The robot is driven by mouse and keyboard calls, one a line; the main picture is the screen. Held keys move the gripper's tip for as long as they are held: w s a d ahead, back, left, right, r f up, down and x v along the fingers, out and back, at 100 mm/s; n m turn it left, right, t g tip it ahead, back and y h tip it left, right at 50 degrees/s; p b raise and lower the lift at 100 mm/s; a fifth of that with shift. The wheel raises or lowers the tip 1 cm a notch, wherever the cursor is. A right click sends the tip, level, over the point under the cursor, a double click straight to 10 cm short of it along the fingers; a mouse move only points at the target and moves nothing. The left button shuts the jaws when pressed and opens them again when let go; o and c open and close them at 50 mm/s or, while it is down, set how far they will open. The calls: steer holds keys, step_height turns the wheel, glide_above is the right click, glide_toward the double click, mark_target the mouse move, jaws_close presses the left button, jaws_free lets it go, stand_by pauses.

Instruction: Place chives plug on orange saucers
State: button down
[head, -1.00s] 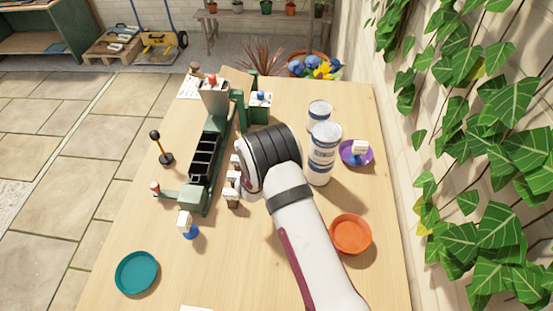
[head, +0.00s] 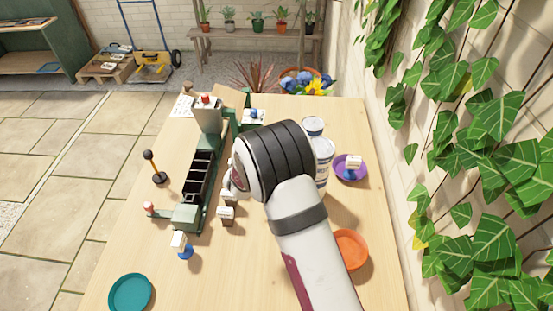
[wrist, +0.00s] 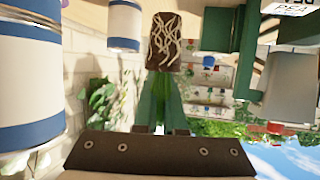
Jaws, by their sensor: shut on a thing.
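The orange saucer (head: 351,250) lies empty at the right of the table in the head view, partly behind my arm. In the wrist view my gripper (wrist: 162,92) is shut on a plant plug. The plug's brown soil block with pale roots (wrist: 170,42) sticks out beyond the gripper. Green shows between the jaws and the soil, and I cannot tell the plant kind. In the head view my wrist hides the gripper and the plug. Small brown and white plugs (head: 227,214) stand beside the dark tray (head: 199,178).
A purple saucer (head: 349,172) at the right holds a small white-and-blue item. White-and-blue canisters (head: 323,158) stand behind my wrist. A teal saucer (head: 130,293) lies at the front left. A small white-and-blue item (head: 181,243) stands left of centre. The front middle of the table is clear.

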step_height(320, 180, up, 18)
steer(key=m+g+h, duration=0.8)
steer(key=m+h, duration=0.1)
steer(key=m, duration=0.2)
glide_above(357, 244)
step_height(357, 244, down, 22)
steer(key=shift+r, duration=0.25)
steer(key=shift+f+h, duration=0.1)
steer(key=shift+h, duration=0.2)
steer(key=c, duration=1)
jaws_free()
